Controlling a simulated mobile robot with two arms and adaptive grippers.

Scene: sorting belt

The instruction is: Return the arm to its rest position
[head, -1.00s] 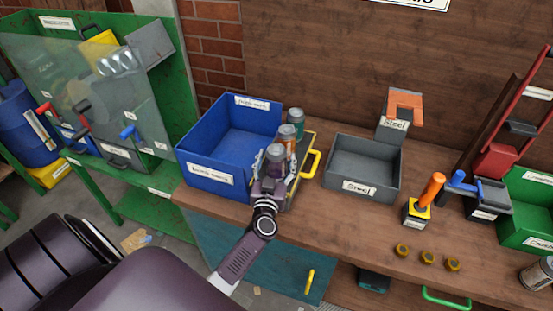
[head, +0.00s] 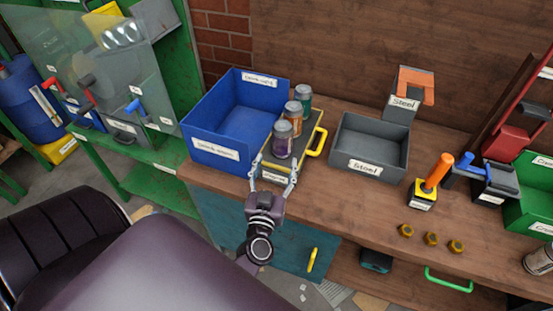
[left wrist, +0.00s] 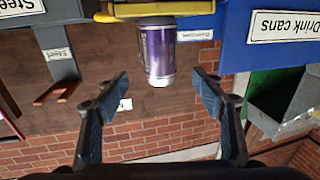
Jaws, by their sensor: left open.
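My left gripper (head: 273,178) is open and empty in the head view, just in front of a tray with a yellow handle (head: 316,141). A purple can (head: 283,141) stands upright at the tray's near end, beyond the fingertips. In the left wrist view the picture is upside down; the open fingers (left wrist: 160,88) point toward the purple can (left wrist: 158,52), apart from it. An orange-brown can (head: 293,117) and a teal can (head: 304,97) stand behind the purple one. My right gripper is not in view.
A blue drink cans bin (head: 215,150) stands left of the tray, a grey steel bin (head: 378,160) right of it. Several brass nuts (head: 431,239) lie near the bench (head: 340,205) edge.

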